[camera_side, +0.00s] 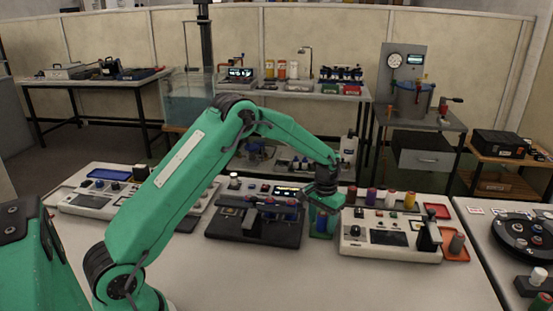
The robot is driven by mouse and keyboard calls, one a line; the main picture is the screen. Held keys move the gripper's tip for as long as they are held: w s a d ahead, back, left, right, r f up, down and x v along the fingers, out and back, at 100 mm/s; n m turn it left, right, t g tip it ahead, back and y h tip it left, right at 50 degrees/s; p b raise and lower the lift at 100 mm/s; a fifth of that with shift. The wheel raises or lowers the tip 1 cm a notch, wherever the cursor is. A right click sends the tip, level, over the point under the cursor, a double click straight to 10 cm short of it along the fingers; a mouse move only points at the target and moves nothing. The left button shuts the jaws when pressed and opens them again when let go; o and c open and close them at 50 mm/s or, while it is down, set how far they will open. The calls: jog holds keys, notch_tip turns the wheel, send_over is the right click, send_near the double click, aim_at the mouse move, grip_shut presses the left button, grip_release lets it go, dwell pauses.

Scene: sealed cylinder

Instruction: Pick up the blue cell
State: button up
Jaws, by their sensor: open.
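My gripper (322,222) points down at the middle of the bench, between a black fixture and a white console. Its jaws are open. A small blue cylinder (321,223), which looks like the blue cell, shows between the green fingers. The fingers partly cover it, and I cannot tell whether they touch it. What it stands on is hard to make out.
The black fixture (254,232) with small cylinders is close on the left. The white console (388,245) is close on the right. A purple cylinder (371,197), a white one (390,199) and a yellow one (409,201) stand behind it. The front bench is clear.

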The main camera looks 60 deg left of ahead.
aim_at(323, 213)
jog(key=c, duration=1.1)
jog(key=shift+r, duration=0.1)
jog(key=shift+r, duration=0.4)
notch_tip(323, 213, up, 3)
jog(key=shift+r, duration=0.1)
jog(key=s+d+r, duration=0.4)
jog(key=d+r, duration=0.3)
jog(key=d, duration=0.3)
jog(key=shift+s+d, duration=0.3)
jog(key=shift+s, duration=0.05)
jog(key=shift+f, duration=0.1)
